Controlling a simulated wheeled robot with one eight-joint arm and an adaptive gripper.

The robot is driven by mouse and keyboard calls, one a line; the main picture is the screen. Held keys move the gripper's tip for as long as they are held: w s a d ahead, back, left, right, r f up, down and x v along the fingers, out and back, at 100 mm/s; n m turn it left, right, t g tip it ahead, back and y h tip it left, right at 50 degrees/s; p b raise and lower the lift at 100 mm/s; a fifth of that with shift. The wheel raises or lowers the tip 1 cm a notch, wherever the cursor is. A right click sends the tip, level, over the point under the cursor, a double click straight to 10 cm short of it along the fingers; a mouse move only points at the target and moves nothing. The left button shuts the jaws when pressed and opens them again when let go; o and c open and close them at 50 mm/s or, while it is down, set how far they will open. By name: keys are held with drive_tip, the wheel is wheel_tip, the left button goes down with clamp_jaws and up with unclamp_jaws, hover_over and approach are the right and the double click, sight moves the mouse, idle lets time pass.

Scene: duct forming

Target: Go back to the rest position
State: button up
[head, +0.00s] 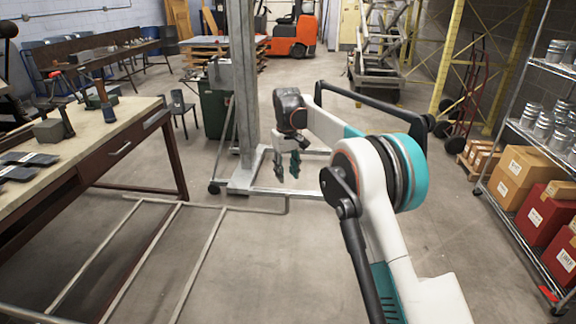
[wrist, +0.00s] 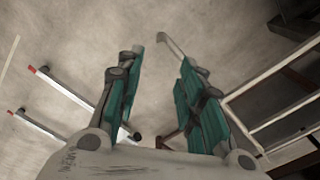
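My gripper (head: 287,165) hangs in the middle of the head view, pointing down over the open floor in front of the grey lift's base. Its two green-padded fingers are apart. In the wrist view my gripper (wrist: 162,60) is open, with bare concrete floor between the fingers and nothing held. My white and teal arm reaches forward from the lower right, bent at its elbow.
A workbench (head: 88,140) with tools stands at left. A metal frame (head: 165,245) lies low in front of it. The lift's mast (head: 243,80) rises behind my gripper. Shelving with boxes (head: 510,175) lines the right. Open floor (head: 450,235) lies between.

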drive_tip(key=shift+s+d+r, duration=0.1)
drive_tip(key=shift+d+r, duration=0.15)
drive_tip(key=shift+r, duration=0.15)
drive_tip(key=s+d+r+m+t+b, duration=0.1)
drive_tip(key=s+d+r+m+t, duration=0.2)
drive_tip(key=s+d+r, duration=1.25)
drive_tip(key=s+d+f+m+t+b, duration=0.1)
drive_tip(key=s+d, duration=0.1)
drive_tip(key=s, duration=0.7)
drive_tip(key=s+d+t, duration=0.1)
drive_tip(key=s+d, duration=0.2)
drive_tip(key=s, duration=0.5)
drive_tip(key=s+d+f+m+t, duration=0.1)
drive_tip(key=s+d+f+t, duration=0.1)
drive_tip(key=s+f, duration=0.7)
drive_tip(key=s+d, duration=0.1)
drive_tip(key=s, duration=0.3)
drive_tip(key=shift+s+m+b, duration=0.3)
drive_tip(key=shift+m+b, duration=0.05)
drive_tip(key=shift+m, duration=0.05)
